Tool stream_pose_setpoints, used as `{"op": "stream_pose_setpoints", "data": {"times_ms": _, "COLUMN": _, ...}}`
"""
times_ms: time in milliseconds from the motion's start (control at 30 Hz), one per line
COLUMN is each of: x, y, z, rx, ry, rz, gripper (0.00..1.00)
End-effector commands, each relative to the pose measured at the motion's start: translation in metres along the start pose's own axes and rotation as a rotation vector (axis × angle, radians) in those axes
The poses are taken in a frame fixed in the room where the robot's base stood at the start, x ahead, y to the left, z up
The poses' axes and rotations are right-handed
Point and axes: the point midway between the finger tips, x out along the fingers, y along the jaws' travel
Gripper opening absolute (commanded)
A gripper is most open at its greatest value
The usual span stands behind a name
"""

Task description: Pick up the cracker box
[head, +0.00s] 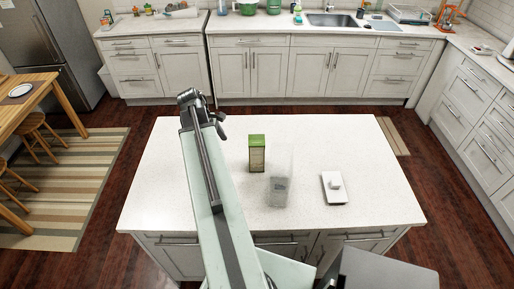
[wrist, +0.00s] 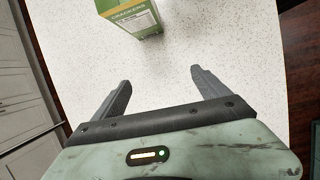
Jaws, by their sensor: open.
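The cracker box (head: 257,158) is a green-topped carton standing upright on the white island counter in the head view. In the wrist view the cracker box (wrist: 130,17) shows at the top edge, partly cut off, with green faces and a pale printed panel. My gripper (wrist: 160,78) is open, its two grey fingers apart with only the speckled counter between them. The box lies beyond the fingertips, a little left of centre, and is not touched. In the head view my arm stretches over the counter to the left of the box.
On the island (head: 160,205), a clear container (head: 279,190) stands close in front of the box. A white flat item with a knob (head: 335,187) lies to its right. A table with stools (head: 30,98) stands at the left.

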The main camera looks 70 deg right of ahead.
Motion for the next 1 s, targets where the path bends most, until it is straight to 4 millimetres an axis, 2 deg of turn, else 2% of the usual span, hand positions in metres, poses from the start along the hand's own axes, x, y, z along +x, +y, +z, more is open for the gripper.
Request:
{"op": "stream_pose_setpoints", "data": {"times_ms": 33, "x": 0.003, "y": 0.013, "z": 0.038, "rx": -0.009, "ry": -0.022, "rz": -0.016, "gripper": 0.85}}
{"op": "stream_pose_setpoints", "data": {"times_ms": 100, "x": 0.011, "y": 0.022, "z": 0.076, "rx": -0.037, "ry": -0.046, "rz": -0.034, "gripper": 0.85}}
{"op": "stream_pose_setpoints", "data": {"times_ms": 200, "x": 0.018, "y": 0.027, "z": 0.106, "rx": -0.064, "ry": -0.065, "rz": -0.05, "gripper": 0.85}}
{"op": "stream_pose_setpoints", "data": {"times_ms": 233, "x": 0.019, "y": 0.028, "z": 0.111, "rx": -0.068, "ry": -0.068, "rz": -0.053, "gripper": 0.85}}
{"op": "stream_pose_setpoints", "data": {"times_ms": 433, "x": 0.027, "y": 0.028, "z": 0.116, "rx": -0.076, "ry": -0.071, "rz": -0.056, "gripper": 0.85}}
{"op": "stream_pose_setpoints", "data": {"times_ms": 600, "x": 0.049, "y": 0.026, "z": 0.116, "rx": -0.075, "ry": -0.071, "rz": -0.056, "gripper": 0.85}}
{"op": "stream_pose_setpoints", "data": {"times_ms": 767, "x": 0.051, "y": 0.026, "z": 0.118, "rx": -0.075, "ry": -0.071, "rz": -0.056, "gripper": 0.85}}
{"op": "stream_pose_setpoints", "data": {"times_ms": 867, "x": 0.063, "y": 0.024, "z": 0.119, "rx": -0.074, "ry": -0.071, "rz": -0.056, "gripper": 0.85}}
{"op": "stream_pose_setpoints", "data": {"times_ms": 1000, "x": 0.09, "y": 0.021, "z": 0.121, "rx": -0.074, "ry": -0.071, "rz": -0.056, "gripper": 0.85}}
